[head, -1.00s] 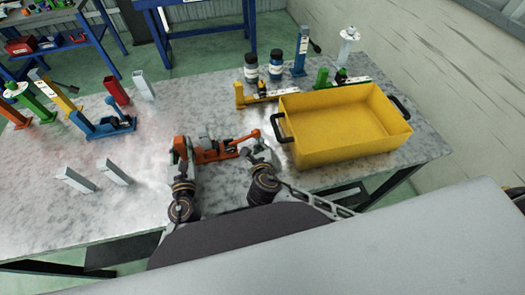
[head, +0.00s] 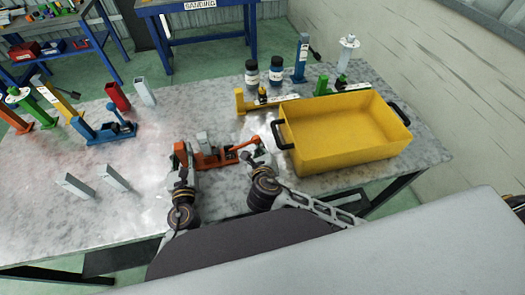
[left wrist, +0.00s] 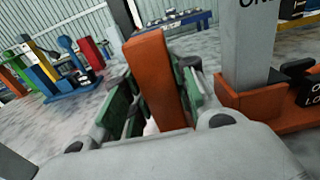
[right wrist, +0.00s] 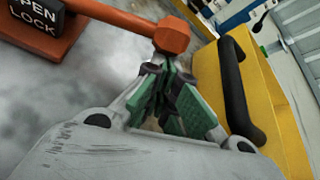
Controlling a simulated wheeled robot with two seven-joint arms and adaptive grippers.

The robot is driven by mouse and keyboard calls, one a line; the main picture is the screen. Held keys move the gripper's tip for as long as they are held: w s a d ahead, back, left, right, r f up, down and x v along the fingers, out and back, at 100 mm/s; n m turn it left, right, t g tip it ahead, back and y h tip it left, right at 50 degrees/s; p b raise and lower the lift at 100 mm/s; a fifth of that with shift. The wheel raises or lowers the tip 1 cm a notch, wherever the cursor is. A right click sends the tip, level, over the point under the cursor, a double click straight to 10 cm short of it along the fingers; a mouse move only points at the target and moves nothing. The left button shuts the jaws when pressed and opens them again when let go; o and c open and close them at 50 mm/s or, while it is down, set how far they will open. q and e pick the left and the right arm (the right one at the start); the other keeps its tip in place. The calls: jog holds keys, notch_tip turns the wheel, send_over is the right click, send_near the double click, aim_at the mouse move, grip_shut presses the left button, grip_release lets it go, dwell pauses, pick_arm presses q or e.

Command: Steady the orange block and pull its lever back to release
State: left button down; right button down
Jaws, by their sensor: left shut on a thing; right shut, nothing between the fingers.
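The orange block (head: 212,159) lies on the grey table in front of me, with a grey post (head: 203,143) standing on it. Its orange lever (head: 240,148) reaches right towards the yellow bin. My left gripper (head: 182,163) is shut on the upright orange end (left wrist: 158,80) of the block, one finger on each side. My right gripper (right wrist: 165,75) is shut and empty, just beside the lever's thick orange end (right wrist: 171,35). Whether it touches that end, I cannot tell. A black "OPEN LOCK" label (right wrist: 35,15) shows on the block in the right wrist view.
The yellow bin (head: 350,152) with black handles stands close to the right of my right gripper. Blue (head: 105,131) and yellow (head: 262,100) clamp blocks stand further back. Two grey posts (head: 78,186) stand at the left. The table between them and the orange block is clear.

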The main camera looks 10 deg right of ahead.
jog(key=shift+r, duration=0.35)
jog(key=shift+w+a+r, duration=0.1)
jog(key=shift+a+r, duration=0.05)
jog(key=shift+r, duration=0.35)
jog(key=shift+a+r, duration=0.15)
jog(key=shift+r, duration=0.35)
jog(key=a+r, duration=0.5)
jog(key=r, duration=0.1)
jog(key=shift+r, duration=0.15)
jog(key=shift+r, duration=0.6)
jog(key=s+a, duration=0.4)
jog(key=s, duration=0.4)
jog(key=shift+s+a+r, duration=0.3)
jog(key=shift+s+a, duration=0.05)
jog(key=shift+s, duration=0.05)
jog(key=shift+w, duration=0.1)
dwell(0.4)
